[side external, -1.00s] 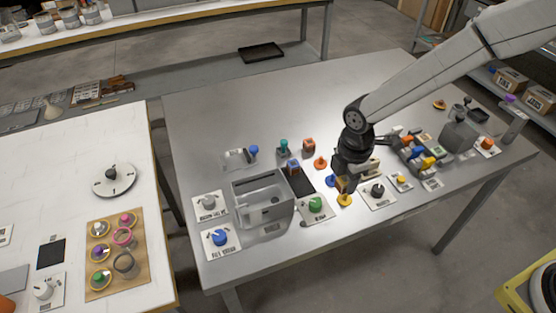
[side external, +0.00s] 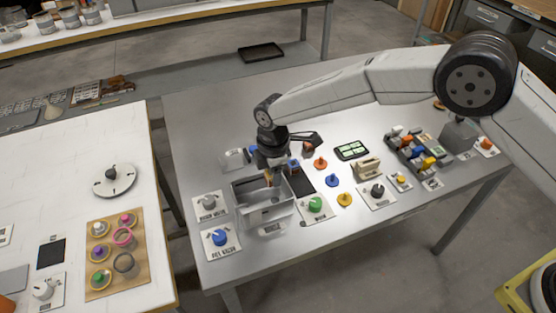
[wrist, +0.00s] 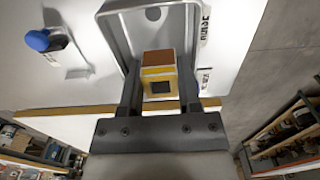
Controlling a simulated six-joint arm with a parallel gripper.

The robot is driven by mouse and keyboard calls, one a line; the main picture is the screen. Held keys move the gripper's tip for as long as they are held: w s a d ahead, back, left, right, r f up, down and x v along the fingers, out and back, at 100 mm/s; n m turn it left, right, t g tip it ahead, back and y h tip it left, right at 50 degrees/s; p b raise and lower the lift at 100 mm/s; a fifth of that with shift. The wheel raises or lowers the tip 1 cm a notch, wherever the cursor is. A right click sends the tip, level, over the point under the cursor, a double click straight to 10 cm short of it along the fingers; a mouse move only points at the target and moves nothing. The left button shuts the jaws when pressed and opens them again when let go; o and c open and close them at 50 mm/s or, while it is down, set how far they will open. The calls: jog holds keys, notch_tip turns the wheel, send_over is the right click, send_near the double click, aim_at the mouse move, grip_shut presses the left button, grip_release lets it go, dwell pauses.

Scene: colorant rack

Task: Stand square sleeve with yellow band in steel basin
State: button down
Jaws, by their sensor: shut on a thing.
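The square sleeve with the yellow band (wrist: 159,72) is orange-brown with a dark square opening in the wrist view. My gripper (wrist: 158,80) is shut on it, one finger on each side. The steel basin (side external: 268,216) is a grey open box at the left of the metal table. In the side view my gripper (side external: 271,173) is at the basin's back, with the sleeve (side external: 269,181) below it over the opening. The basin's rim (wrist: 112,8) surrounds the sleeve in the wrist view. Whether the sleeve touches the basin's floor cannot be told.
A blue knob (side external: 220,237) and a green knob (side external: 315,204) on plates flank the basin. A black mat (side external: 302,184) lies to its right. A blue-topped item (wrist: 38,40) is left of the basin in the wrist view. A coloured-block rack (side external: 415,157) stands further right.

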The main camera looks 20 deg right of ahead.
jog(key=shift+w+a+f, duration=0.2)
jog(key=shift+w+a, duration=0.05)
jog(key=shift+a, duration=0.4)
jog(key=shift+w+a+f, duration=0.15)
jog(key=shift+w+a, duration=0.05)
jog(key=shift+a, duration=0.4)
jog(key=shift+f, duration=0.2)
send_over(264, 204)
jog(key=shift+f, duration=2.5)
jog(key=shift+f, duration=1.35)
dwell(0.5)
grip_release()
dwell(0.4)
jog(key=shift+r, duration=0.15)
